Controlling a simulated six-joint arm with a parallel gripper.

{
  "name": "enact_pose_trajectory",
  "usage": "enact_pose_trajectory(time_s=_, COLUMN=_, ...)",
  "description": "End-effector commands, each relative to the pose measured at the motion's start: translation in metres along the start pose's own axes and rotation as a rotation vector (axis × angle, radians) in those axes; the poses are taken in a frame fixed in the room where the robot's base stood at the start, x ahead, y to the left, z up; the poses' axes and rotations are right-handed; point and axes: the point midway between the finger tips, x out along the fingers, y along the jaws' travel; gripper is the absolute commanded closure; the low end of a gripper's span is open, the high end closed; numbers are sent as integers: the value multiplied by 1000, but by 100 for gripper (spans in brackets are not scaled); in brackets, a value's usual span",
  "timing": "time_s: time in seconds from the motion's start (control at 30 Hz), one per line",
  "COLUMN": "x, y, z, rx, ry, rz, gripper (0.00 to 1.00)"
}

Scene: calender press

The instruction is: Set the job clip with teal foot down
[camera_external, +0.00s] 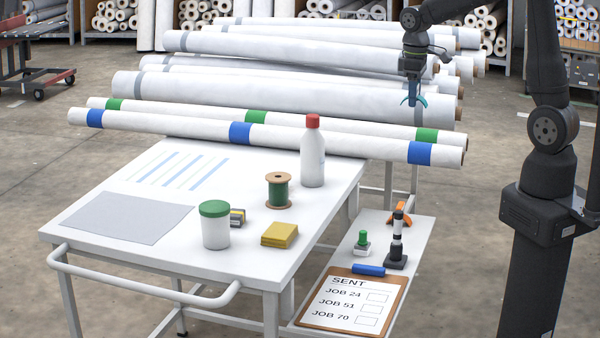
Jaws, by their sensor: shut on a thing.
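My gripper (413,78) points down in front of the stacked rolls at the upper right. It is shut on a small teal clip (411,101), which hangs below the fingers, clear of the table and shelf. The clip's upper part is hidden or too small to make out, and I cannot tell its foot from the rest. The clip overlaps the ends of the white rolls in the picture; I cannot tell whether it touches them.
The white table (205,250) holds a red-capped bottle (313,155), green spool (278,190), green-lidded jar (215,226) and yellow pads (279,234). The lower side shelf (420,232) holds a clipboard (352,302), blue cylinder (369,270), green-topped stamp (362,244), black-and-white stand (397,243) and orange object (402,212).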

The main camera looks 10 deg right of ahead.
Motion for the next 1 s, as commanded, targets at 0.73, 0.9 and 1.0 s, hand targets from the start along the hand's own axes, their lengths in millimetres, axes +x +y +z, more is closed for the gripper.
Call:
enact_pose_trajectory(time_s=0.73, x=-14, y=1, z=-241, rx=-3, ry=-1, rz=-1, gripper=73)
enact_pose_trajectory(time_s=0.9, x=-7, y=-11, z=-289, rx=-3, ry=-1, rz=-1, gripper=73)
enact_pose_trajectory(time_s=1.0, x=-3, y=-20, z=-311, rx=-2, ry=-1, rz=-1, gripper=73)
